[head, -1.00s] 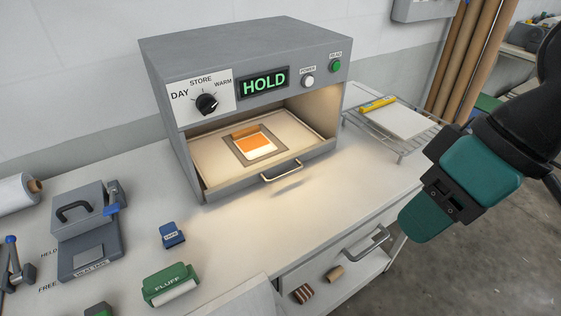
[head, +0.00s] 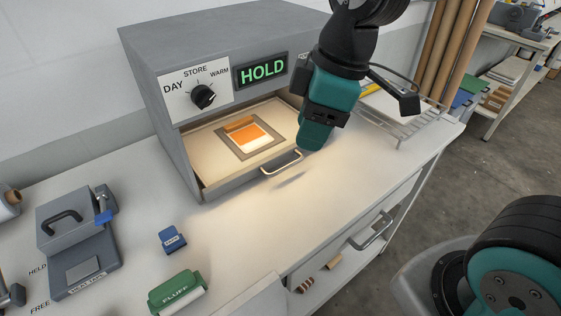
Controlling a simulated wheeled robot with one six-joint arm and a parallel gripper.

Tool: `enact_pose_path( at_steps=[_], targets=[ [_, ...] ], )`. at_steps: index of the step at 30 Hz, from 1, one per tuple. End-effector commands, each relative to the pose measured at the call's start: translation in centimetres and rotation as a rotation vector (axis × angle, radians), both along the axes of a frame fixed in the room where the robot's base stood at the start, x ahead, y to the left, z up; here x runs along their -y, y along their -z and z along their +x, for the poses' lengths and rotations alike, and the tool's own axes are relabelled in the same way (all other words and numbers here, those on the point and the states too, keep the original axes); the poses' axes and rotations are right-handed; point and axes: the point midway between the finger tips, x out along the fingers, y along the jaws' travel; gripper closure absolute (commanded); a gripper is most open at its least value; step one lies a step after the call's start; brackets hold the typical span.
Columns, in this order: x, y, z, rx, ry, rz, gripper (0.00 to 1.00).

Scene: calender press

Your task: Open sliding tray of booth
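The booth (head: 150,80) is a grey box with a dial and a lit HOLD display (head: 262,70). Its sliding tray (head: 210,163) sits in the lit opening, its front close to the booth's front. The tray bears a framed orange and white sample (head: 249,137). A metal bar handle (head: 281,165) is on the tray's front. My gripper (head: 316,138) hangs just right of and above the handle, seemingly apart from it. I see it from behind, so its finger opening is hidden. My arm covers the booth's right front, including the buttons.
A blue block (head: 172,240) and a green FLUFF tool (head: 177,293) lie on the bench in front. A grey press (head: 75,240) stands at left. A wire rack (head: 405,122) is behind my gripper. Bench space before the tray is clear.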

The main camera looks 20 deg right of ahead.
Motion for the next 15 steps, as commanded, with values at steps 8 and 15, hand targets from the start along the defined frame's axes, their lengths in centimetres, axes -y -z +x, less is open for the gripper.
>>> enact_pose_path(
  at_steps=[8, 15],
  targets=[
    [2.7, 3.5, 9.6, 0.169, -0.542, -0.208, 0.62],
    [3.7, 4.9, 12.3, 0.199, -0.727, -0.282, 0.62]
  ],
)
